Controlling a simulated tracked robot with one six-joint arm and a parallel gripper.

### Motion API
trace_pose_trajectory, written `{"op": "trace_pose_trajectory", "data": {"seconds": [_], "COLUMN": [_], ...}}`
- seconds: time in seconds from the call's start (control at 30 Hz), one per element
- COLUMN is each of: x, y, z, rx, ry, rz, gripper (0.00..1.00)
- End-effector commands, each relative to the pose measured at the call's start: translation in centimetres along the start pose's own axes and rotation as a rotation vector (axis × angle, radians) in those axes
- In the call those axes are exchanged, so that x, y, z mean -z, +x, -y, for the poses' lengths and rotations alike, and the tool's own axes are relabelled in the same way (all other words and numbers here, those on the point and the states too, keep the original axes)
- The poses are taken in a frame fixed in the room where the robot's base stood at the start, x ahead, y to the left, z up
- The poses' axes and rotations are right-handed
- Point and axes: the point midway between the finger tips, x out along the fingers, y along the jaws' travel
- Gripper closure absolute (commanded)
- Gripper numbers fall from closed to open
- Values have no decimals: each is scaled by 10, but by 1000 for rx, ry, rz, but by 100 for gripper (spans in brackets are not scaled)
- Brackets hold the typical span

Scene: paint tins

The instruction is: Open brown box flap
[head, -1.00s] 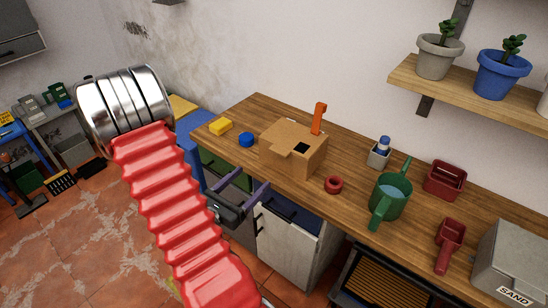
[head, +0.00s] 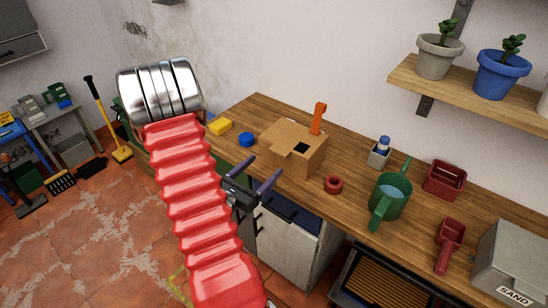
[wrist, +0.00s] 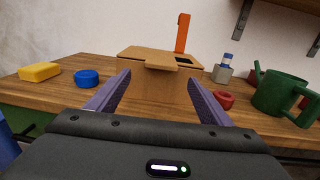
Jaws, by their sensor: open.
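The brown box (head: 292,152) stands on the wooden workbench. Its top carries a flap (head: 281,149) that juts out over the front edge, and there is a dark square opening (head: 301,147) on the top. An orange upright piece (head: 318,118) rises at its back. In the wrist view the box (wrist: 150,84) stands straight ahead, with the flap (wrist: 160,62) sticking out toward me. My gripper (head: 260,173) is open and empty, in front of the box and apart from it. Its two purple fingers also show in the wrist view (wrist: 158,92), on either side of the box front.
A yellow block (head: 220,127) and a blue round piece (head: 246,140) lie left of the box. A red ring (head: 333,185), a green watering can (head: 390,197) and a small bottle in a holder (head: 380,153) stand to the right. A shelf (head: 470,81) hangs above right.

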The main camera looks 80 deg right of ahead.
Motion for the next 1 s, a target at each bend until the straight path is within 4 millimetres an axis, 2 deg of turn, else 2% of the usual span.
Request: {"op": "trace_pose_trajectory", "data": {"seconds": [0.53,0.7,1.0], "x": [0,0,0], "y": [64,72,72], "z": [1,0,0], "rx": [2,0,-1], "ry": [1,0,0], "rz": [-1,0,0], "gripper": [27,27,29]}}
